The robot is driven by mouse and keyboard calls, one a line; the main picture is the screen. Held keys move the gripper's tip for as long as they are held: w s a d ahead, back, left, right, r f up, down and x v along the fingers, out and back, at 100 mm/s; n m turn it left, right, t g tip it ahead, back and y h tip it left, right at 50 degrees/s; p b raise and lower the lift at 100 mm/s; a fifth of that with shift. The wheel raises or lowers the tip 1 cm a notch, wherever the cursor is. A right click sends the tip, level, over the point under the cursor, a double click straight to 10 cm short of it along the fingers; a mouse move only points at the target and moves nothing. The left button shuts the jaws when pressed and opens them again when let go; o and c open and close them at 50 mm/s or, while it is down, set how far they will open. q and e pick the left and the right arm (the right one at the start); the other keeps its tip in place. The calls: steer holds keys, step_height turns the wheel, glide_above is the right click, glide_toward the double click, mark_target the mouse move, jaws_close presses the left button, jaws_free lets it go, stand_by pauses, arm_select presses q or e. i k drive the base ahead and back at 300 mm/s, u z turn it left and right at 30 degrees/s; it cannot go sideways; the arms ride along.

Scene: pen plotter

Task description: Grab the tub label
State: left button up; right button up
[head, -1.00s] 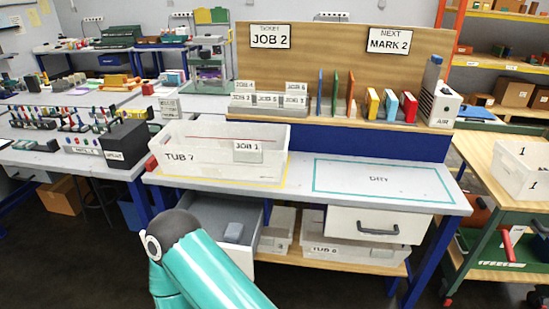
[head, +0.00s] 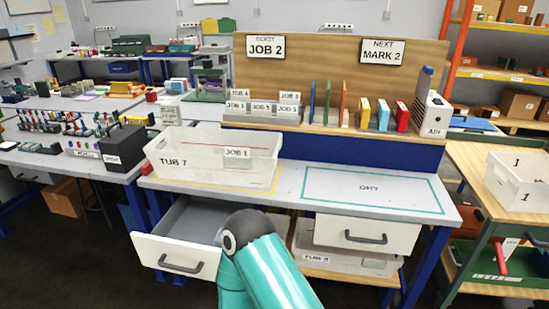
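A clear white tub (head: 205,166) marked TUB 7 stands on the left half of the bench, inside a yellow outline. A white card label reading JOB 1 (head: 237,157) shows at the tub's right side. The TUB 7 lettering (head: 173,161) is on its front wall. One of my teal arms rises from the bottom centre, below and in front of the tub. Only its links and a dark joint show. Neither gripper is in view.
An open drawer (head: 178,252) juts out below the tub, partly hidden by my arm. A closed drawer (head: 368,234) is to its right. The outlined bench area marked DRY (head: 368,187) is clear. More JOB cards (head: 262,107) stand on the shelf behind.

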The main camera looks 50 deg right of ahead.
mark_target(234, 152)
steer(key=z, duration=0.75)
steer(key=i, duration=1)
steer(key=z, duration=0.05)
